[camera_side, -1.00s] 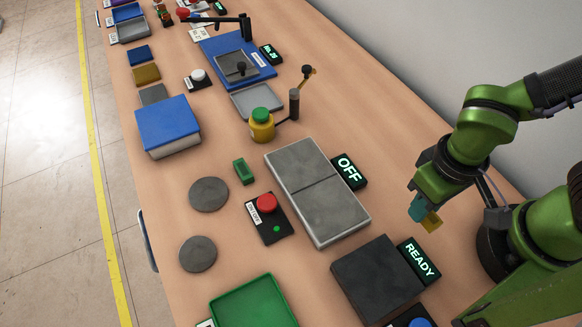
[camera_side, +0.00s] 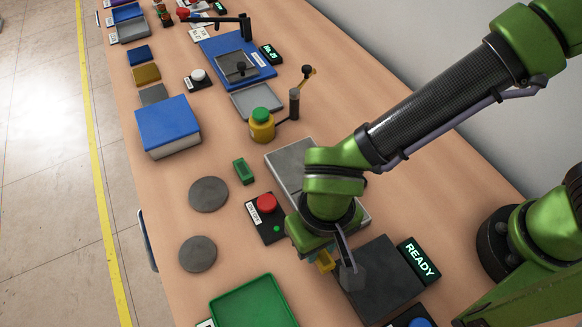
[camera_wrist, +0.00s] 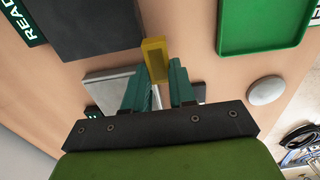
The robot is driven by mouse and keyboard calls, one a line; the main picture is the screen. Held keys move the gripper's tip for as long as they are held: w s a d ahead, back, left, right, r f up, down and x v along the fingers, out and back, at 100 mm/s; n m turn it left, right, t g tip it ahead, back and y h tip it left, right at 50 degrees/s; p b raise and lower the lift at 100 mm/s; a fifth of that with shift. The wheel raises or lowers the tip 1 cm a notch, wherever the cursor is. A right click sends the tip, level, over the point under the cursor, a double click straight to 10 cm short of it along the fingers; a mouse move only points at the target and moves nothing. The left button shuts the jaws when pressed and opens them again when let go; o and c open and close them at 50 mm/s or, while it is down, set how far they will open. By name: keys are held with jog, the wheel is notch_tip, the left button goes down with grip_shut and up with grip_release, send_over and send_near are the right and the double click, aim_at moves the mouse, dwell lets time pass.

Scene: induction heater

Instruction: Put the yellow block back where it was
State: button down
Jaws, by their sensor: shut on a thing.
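The yellow block (camera_side: 325,261) is held in my gripper (camera_side: 318,258), between the red-button box and the dark square plate in the side view. In the wrist view the yellow block (camera_wrist: 156,58) sticks out beyond the teal fingers of my gripper (camera_wrist: 160,78), which are shut on it. The block appears to be above the table; its exact height is hard to tell. My arm covers much of the grey two-part plate (camera_side: 287,160).
The dark square plate (camera_side: 385,280) has a READY display (camera_side: 419,260). A green tray (camera_side: 285,312), a red-button box (camera_side: 275,235), grey discs (camera_side: 208,194) and a small green block (camera_side: 243,171) lie nearby. Bare tabletop lies between the discs and the tray.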

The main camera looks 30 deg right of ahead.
aim_at(297, 262)
jog(key=a, duration=0.1)
jog(key=w+a, duration=0.1)
jog(key=shift+w+a+f, duration=0.15)
jog(key=shift+w+a, duration=0.05)
jog(key=shift+a, duration=0.1)
jog(key=shift+w+a+f, duration=0.1)
jog(key=shift+a+f, duration=0.05)
jog(key=shift+f, duration=0.75)
jog(key=shift+w+a+f, duration=0.1)
jog(key=shift+f, duration=0.75)
jog(key=shift+s+f, duration=0.1)
jog(key=c, duration=0.9)
grip_release()
jog(key=shift+c, duration=0.2)
